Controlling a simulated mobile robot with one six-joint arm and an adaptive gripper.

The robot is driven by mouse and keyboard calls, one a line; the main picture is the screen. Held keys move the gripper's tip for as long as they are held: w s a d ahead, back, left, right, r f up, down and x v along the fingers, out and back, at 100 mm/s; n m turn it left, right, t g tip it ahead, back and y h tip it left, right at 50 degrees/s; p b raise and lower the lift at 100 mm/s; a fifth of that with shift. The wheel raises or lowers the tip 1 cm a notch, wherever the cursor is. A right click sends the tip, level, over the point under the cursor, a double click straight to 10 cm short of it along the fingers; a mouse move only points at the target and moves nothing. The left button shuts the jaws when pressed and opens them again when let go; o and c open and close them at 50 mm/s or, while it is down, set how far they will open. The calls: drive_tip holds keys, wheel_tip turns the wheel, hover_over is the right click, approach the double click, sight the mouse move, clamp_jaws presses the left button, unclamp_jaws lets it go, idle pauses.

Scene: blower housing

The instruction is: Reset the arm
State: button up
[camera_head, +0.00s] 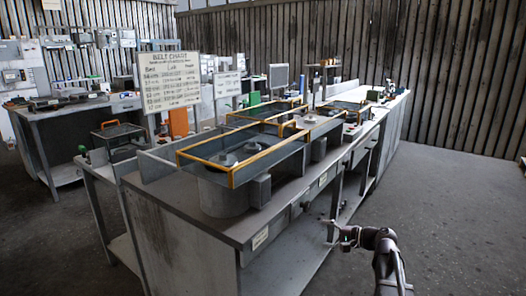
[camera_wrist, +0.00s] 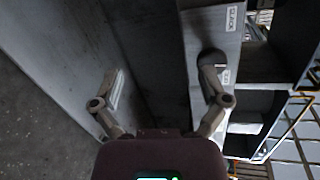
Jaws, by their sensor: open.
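My gripper (camera_head: 337,234) is at the lower right of the head view, in front of the long grey workbench (camera_head: 185,195) and below the level of its top. In the wrist view my gripper (camera_wrist: 163,88) has its two fingers spread wide apart, with nothing between them. A grey vertical panel and a lighter strip with small labels (camera_wrist: 233,18) lie beyond the fingers. I cannot tell the exact gap between the fingers and the bench.
Yellow-edged frames (camera_head: 232,172) around round grey housings stand on the workbench. A belt chart sign (camera_head: 169,80) stands behind them. Another bench (camera_head: 85,108) with equipment is at the left. The concrete floor (camera_head: 450,215) at the right is clear.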

drive_tip(key=s+a+f+n+g+h, duration=0.4)
drive_tip(key=s+a+f+g+h, duration=0.15)
drive_tip(key=s+f, duration=0.3)
drive_tip(key=s+f+n+g+h, duration=0.3)
drive_tip(key=s+f+n+h, duration=0.25)
drive_tip(key=s+h, duration=0.4)
wheel_tip(320, 180, up, 26)
drive_tip(key=s+y+p, duration=0.1)
drive_tip(key=p, duration=2.5)
drive_tip(key=shift+s+d+m+y, duration=0.3)
drive_tip(key=shift+d+m+y, duration=0.1)
drive_tip(key=shift+m, duration=0.05)
drive_tip(key=shift+r+t, duration=0.1)
drive_tip(key=shift+t, duration=0.15)
